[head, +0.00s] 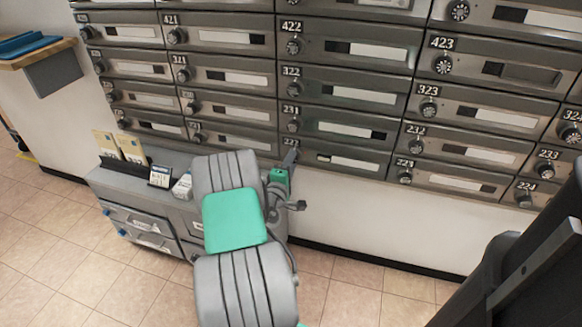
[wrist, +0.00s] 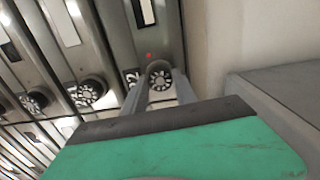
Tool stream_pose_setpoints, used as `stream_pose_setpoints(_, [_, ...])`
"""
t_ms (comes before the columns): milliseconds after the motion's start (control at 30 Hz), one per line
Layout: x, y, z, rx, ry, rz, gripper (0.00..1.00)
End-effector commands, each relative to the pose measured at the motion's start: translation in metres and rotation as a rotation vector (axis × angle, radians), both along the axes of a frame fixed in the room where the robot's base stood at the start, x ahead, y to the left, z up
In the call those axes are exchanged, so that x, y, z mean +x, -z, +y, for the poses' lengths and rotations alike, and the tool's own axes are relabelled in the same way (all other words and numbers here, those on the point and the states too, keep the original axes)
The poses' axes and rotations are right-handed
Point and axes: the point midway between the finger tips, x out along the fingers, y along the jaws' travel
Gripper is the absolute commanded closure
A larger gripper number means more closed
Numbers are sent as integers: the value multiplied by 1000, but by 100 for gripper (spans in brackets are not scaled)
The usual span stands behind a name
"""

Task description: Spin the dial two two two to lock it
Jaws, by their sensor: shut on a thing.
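The bottom-row mailbox (head: 347,160) in the middle column has a label that begins with 22; its last digit is hard to read in the head view. Its dial is hidden there behind my gripper (head: 290,160). In the wrist view the round black-and-white dial (wrist: 160,76) sits between the tips of my gripper (wrist: 158,92). The fingers are shut on this dial, one on each side. A small red dot (wrist: 149,55) shows on the metal front just beside it. The dial's digits are too small to read.
Rows of similar mailboxes with dials, such as 423 (head: 443,64), surround it. A grey cabinet (head: 137,187) with card holders (head: 131,146) on top stands left below the mailboxes, close to my arm. A wooden shelf (head: 38,53) is at far left. The tiled floor (head: 350,290) at front is clear.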

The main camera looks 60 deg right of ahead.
Motion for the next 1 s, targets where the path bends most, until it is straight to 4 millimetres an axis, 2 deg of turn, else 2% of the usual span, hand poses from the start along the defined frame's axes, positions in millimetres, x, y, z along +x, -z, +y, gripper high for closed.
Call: stream_pose_setpoints(1000, [0, 6, 0, 149, 1, -951, 100])
